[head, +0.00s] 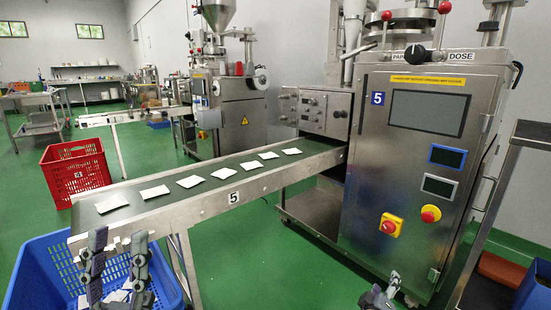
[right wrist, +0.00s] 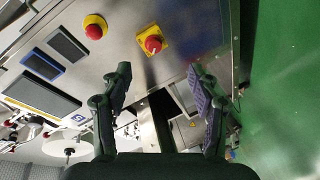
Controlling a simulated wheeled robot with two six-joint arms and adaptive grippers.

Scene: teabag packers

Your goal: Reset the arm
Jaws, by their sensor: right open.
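My left gripper (head: 118,242) is at the lower left in the head view, in front of the blue crate (head: 35,275) and near the conveyor's front end. My right gripper (head: 382,290) is at the bottom edge, right of centre, only partly in view, in front of the machine. In the right wrist view (right wrist: 160,75) its fingers are wide apart and empty, facing the machine's steel front. Several white teabags (head: 191,182) lie in a row on the conveyor belt (head: 172,196).
The packing machine (head: 400,160) with red buttons (head: 430,214) stands at right. A red crate (head: 75,172) stands on the green floor beyond the conveyor. Another machine (head: 228,110) is behind. Part of another blue crate (head: 533,290) shows at the lower right. Floor is clear between conveyor and machine.

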